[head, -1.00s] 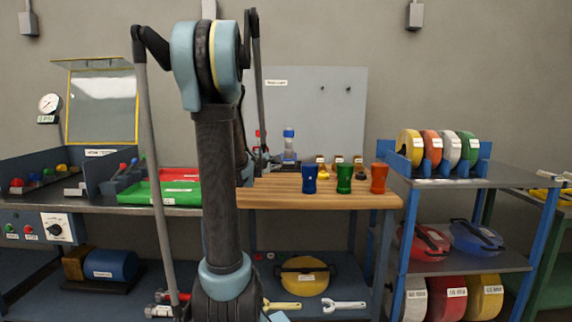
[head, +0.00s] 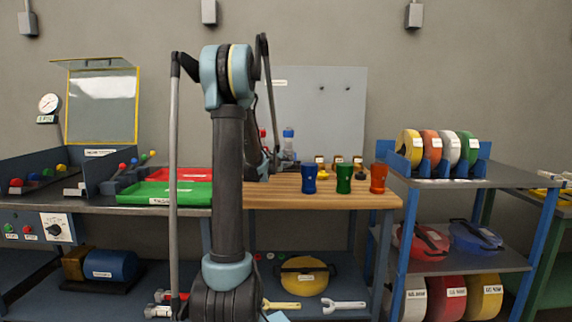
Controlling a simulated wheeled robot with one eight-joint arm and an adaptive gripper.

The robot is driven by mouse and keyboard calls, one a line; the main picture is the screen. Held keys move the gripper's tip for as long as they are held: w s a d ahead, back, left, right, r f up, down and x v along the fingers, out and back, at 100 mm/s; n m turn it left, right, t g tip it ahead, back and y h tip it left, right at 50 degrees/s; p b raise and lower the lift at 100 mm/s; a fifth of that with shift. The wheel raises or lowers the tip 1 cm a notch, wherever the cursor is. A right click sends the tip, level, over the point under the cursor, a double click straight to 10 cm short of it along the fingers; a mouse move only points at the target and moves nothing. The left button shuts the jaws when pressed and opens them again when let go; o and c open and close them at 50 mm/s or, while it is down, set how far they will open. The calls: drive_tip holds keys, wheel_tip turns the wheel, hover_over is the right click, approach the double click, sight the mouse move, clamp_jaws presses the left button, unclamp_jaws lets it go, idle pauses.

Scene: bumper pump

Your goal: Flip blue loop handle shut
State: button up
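A blue rounded case (head: 475,238) with a dark loop handle (head: 474,229) lies on the middle shelf of the right rack. The loop lies low across its top; at this size I cannot tell whether it is fully down. A red case (head: 421,243) with a similar dark loop lies to its left. The end of my arm shows only as dark parts behind my upper arm, near the left end of the wooden bench top. My gripper's fingers cannot be made out there. It is well to the left of the blue case.
Colored reels (head: 442,149) stand on the rack's top. Green (head: 160,193) and red trays sit on the left bench. The rack's blue posts (head: 388,245) stand beside the cases.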

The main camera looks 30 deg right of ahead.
drive_tip(key=shift+x, duration=1.6)
